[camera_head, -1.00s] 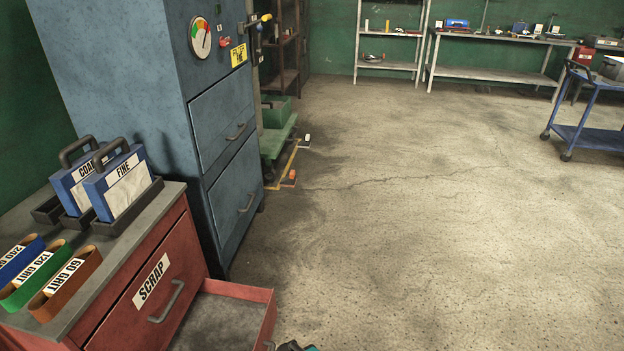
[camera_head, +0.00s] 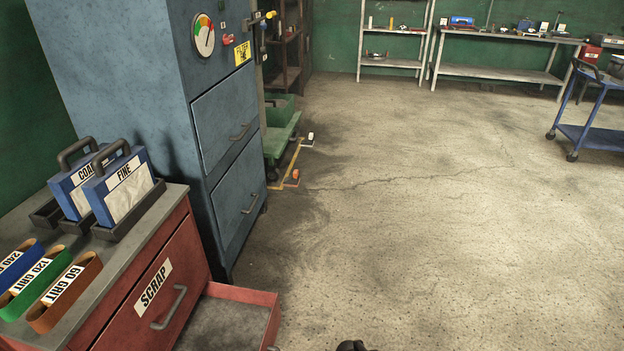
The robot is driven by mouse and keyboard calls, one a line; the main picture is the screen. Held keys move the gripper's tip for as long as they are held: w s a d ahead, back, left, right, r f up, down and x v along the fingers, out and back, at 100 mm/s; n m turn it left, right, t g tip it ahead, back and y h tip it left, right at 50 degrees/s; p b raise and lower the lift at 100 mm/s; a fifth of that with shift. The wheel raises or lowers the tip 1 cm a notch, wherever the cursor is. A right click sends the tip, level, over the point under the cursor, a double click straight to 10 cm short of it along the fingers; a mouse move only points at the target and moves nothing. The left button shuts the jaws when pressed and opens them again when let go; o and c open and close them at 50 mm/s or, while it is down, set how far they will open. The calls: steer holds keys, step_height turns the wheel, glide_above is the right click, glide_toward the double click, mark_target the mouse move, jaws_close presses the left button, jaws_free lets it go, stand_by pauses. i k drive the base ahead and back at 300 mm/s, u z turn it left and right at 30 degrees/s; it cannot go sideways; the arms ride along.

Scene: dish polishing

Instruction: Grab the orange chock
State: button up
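A small orange chock (camera_head: 294,175) lies on the floor near the left-centre, by the right side of the blue cabinet. It sits on or beside a yellow floor line (camera_head: 284,184), in front of the green cart (camera_head: 279,140). A similar white chock (camera_head: 309,139) lies farther back near the same cart. Only a small dark part, likely of my arm, shows at the bottom edge. My gripper's fingers cannot be made out, and nothing is near the orange chock.
The tall blue cabinet (camera_head: 150,85) stands at the left. A blue trolley (camera_head: 592,137) stands at the right. The concrete floor (camera_head: 440,230) between is clear.

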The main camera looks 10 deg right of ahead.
mark_target(294, 178)
steer(key=z, duration=0.5)
steer(key=k, duration=1.35)
steer(key=z, duration=0.45)
steer(key=i, duration=2.95)
steer(key=u, duration=0.15)
